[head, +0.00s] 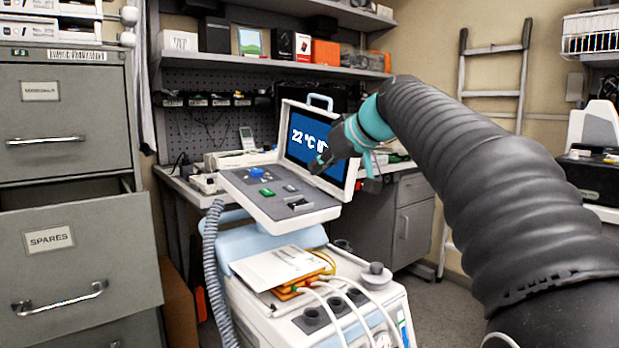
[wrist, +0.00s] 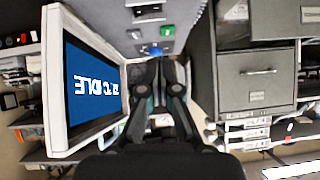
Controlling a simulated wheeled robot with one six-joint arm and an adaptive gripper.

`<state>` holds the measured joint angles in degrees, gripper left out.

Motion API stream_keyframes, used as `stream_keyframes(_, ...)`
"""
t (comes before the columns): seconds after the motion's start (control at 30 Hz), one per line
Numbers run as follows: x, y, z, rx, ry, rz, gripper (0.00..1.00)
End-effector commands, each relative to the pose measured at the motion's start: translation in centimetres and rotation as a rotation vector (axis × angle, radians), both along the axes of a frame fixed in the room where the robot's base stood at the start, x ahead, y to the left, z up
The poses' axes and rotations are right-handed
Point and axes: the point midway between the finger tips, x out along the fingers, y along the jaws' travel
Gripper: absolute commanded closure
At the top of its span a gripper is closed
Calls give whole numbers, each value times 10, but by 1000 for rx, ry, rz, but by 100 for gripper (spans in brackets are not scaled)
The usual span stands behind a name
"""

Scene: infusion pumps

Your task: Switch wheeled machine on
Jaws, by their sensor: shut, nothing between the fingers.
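The wheeled machine (head: 255,325) stands in the middle of the head view. Its tilted control panel (head: 245,188) carries a blue knob (head: 257,172), a green button (head: 267,192) and a black switch (head: 298,204) near the front right. My gripper (head: 319,164) is shut and empty, in front of the screen and above the panel. In the wrist view my gripper (wrist: 159,66) points toward the panel, near the blue knob (wrist: 156,50). I cannot tell whether it touches anything.
A grey filing cabinet (head: 65,150) with an open "SPARES" drawer (head: 75,255) stands at the left. A workbench (head: 405,165) and shelves (head: 280,66) are behind. Papers (head: 275,267) and white tubes lie on the machine's lower top. A grey corrugated hose (head: 212,270) hangs at its left.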

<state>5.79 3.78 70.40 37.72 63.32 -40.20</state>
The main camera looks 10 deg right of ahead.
Motion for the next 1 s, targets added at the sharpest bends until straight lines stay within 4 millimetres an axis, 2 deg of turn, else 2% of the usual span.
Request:
stream_keyframes(0.1, -13, -6, 10, 0, -1, 0, 100)
stream_keyframes(0.3, -23, -12, 17, 1, 0, -1, 100)
stream_keyframes(0.83, -23, -14, 19, 40, 24, -44, 100)
stream_keyframes(0.9, -19, -20, 8, 59, 59, -96, 100)
stream_keyframes(1.0, -14, -30, -28, 70, 144, -172, 100)
